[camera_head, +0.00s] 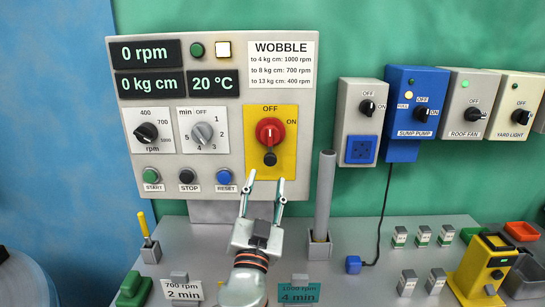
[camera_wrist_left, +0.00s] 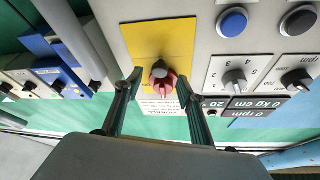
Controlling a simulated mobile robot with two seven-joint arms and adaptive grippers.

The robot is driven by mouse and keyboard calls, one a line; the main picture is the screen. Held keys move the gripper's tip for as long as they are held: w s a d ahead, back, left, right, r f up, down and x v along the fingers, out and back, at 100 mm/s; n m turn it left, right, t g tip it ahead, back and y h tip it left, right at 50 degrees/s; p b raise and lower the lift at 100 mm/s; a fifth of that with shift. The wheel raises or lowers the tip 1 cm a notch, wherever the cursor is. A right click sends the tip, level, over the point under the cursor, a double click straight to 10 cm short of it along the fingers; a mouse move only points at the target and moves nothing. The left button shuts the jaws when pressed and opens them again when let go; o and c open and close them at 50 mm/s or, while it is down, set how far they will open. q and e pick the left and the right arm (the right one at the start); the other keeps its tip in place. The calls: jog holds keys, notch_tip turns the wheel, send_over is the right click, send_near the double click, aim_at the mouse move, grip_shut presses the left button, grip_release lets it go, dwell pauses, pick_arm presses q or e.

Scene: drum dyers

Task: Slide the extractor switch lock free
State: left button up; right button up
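The red rotary switch (camera_head: 270,131) sits on a yellow plate (camera_head: 287,165) marked OFF and ON, low on the right of the grey control panel. A small dark round knob (camera_head: 270,158), which looks like the lock, is just below the red switch and against it. My left gripper (camera_head: 267,178) is open and empty, its fingers pointing up towards the panel just below the dark knob. In the left wrist view, which is upside down, the dark knob (camera_wrist_left: 159,69) and red switch (camera_wrist_left: 163,88) show between the two open fingers (camera_wrist_left: 159,79). Contact is not visible. My right gripper is not in view.
A grey upright tube (camera_head: 325,195) stands right of my left gripper. START, STOP and RESET buttons (camera_head: 223,177) are to its left. Cards (camera_head: 299,290) stand on the grey bench below. Several switch boxes (camera_head: 361,122) are on the wall at right.

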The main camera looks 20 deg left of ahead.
aim_at(269, 163)
pick_arm(q)
jog(key=shift+w+a+r+p, duration=0.15)
jog(key=shift+w+r+p, duration=0.4)
jog(key=shift+w+r, duration=0.5)
jog(key=x, duration=0.3)
jog(key=shift+w+f+p, duration=0.2)
jog(key=shift+w+p, duration=0.1)
jog(key=shift+p, duration=0.1)
jog(key=shift+w+a+r, duration=0.1)
jog(key=shift+w+a, duration=0.05)
jog(key=shift+w, duration=0.35)
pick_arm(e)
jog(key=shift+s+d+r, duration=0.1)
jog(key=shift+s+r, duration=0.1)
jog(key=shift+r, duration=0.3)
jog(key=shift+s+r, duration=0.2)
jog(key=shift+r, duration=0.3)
pick_arm(q)
grip_shut()
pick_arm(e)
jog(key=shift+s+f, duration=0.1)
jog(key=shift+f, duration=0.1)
